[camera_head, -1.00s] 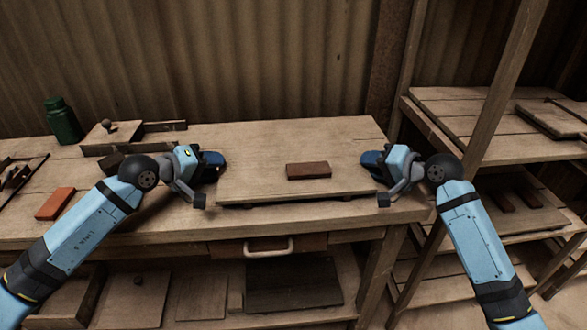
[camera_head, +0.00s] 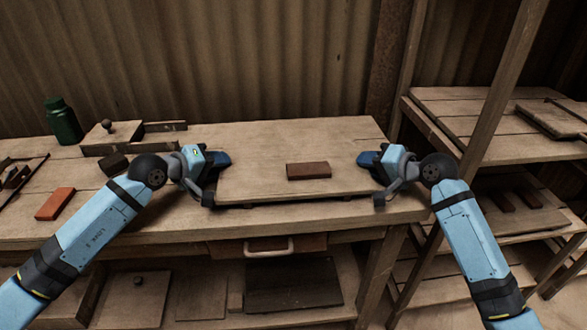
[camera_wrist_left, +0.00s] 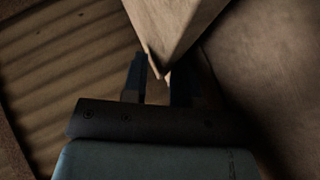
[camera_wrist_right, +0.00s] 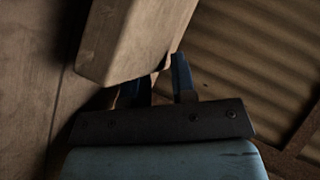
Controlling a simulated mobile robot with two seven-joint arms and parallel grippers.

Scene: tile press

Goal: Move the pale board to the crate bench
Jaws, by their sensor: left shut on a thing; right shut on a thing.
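The pale board (camera_head: 255,165) lies flat over the workbench, with a dark gap along its front edge. A brown brick (camera_head: 308,171) rests on it, right of centre. My left gripper (camera_head: 218,162) is shut on the board's left edge. In the left wrist view the board (camera_wrist_left: 172,28) runs in between the fingers (camera_wrist_left: 160,80). My right gripper (camera_head: 368,162) is shut on the board's right edge. In the right wrist view the board (camera_wrist_right: 135,40) reaches the fingers (camera_wrist_right: 158,85) and partly hides them. I cannot tell which surface is the crate bench.
The workbench (camera_head: 200,222) also holds a green bottle (camera_head: 63,122), an orange brick (camera_head: 55,204) and a small wooden press-like block (camera_head: 110,133) at left. A drawer handle (camera_head: 270,247) sticks out in front. A wooden shelf rack (camera_head: 450,105) with an upright post stands at right.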

